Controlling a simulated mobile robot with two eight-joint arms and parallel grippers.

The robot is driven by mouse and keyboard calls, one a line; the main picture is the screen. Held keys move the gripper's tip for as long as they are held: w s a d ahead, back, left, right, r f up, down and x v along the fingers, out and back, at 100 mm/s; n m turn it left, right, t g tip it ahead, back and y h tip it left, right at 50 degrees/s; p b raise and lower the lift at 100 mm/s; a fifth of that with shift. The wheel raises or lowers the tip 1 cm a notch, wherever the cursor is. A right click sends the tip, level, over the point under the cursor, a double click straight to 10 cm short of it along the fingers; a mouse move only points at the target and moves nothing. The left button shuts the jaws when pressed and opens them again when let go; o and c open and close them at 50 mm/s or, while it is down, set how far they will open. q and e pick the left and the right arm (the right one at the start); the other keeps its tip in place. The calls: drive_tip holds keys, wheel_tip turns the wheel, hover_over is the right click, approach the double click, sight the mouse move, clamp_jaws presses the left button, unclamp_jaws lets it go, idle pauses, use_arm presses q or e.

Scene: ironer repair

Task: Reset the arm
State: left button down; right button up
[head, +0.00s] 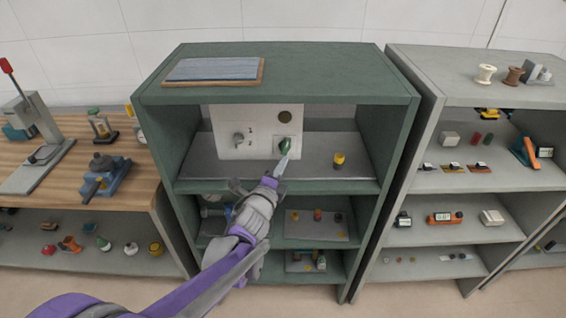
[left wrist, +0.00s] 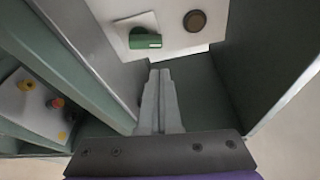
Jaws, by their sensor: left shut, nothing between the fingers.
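My left arm reaches in from the bottom left of the head view, towards the upper compartment of the green shelf unit (head: 155,97). Its gripper (head: 282,166) is shut and empty, with the tips just below a green knob (head: 285,143) on a white panel (head: 262,148). In the left wrist view the closed fingers (left wrist: 158,76) point towards the panel (left wrist: 170,40), and the green knob (left wrist: 146,41) lies ahead and slightly left of them, with a visible gap. A brown round part (left wrist: 195,20) sits beside the knob. My right gripper is not in view.
A yellow and dark part (head: 338,160) stands right of the panel. Shelf walls and boards closely surround the gripper. A wooden workbench (head: 140,172) with tools is at left; a grey shelf unit (head: 418,57) with small devices is at right.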

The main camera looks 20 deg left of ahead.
use_arm(q)
drive_tip(key=shift+s, duration=0.25)
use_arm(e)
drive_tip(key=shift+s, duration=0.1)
